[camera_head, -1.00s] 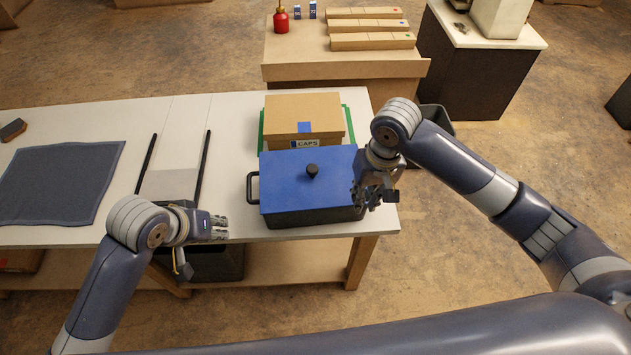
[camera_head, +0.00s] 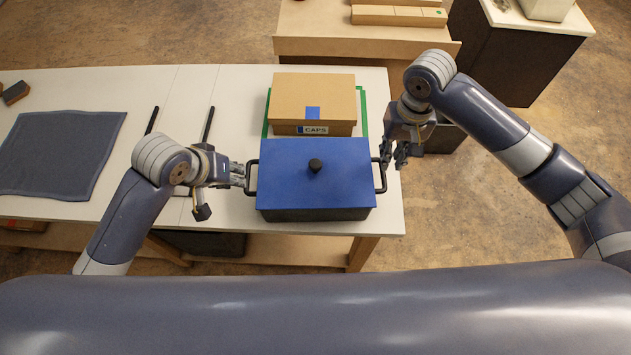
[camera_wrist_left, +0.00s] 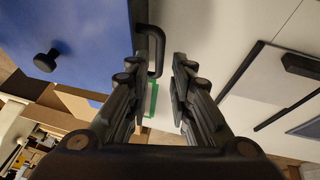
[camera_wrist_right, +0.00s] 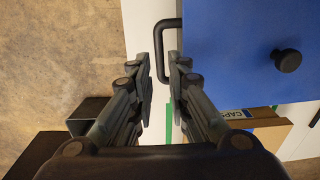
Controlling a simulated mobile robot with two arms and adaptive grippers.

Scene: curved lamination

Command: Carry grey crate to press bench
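The grey crate (camera_head: 315,214), very dark in colour, has a blue lid (camera_head: 290,165) with a black knob and stands on the white-topped bench. A black loop handle sticks out at each end. My left gripper (camera_head: 241,174) is open at the left handle; in the left wrist view this handle (camera_wrist_left: 160,52) lies between the line of the fingers. My right gripper (camera_head: 395,158) is open beside the right handle; in the right wrist view that handle (camera_wrist_right: 158,50) lies at the fingertips, between them. Whether the fingers touch either handle is not clear.
A cardboard box (camera_head: 312,98) marked CAPS sits on a green mat (camera_head: 361,120) just behind the crate. A grey cloth (camera_head: 62,155) and black bars lie to the left. A wooden table (camera_head: 365,42) and a dark cabinet (camera_head: 515,60) stand beyond. Open floor lies right.

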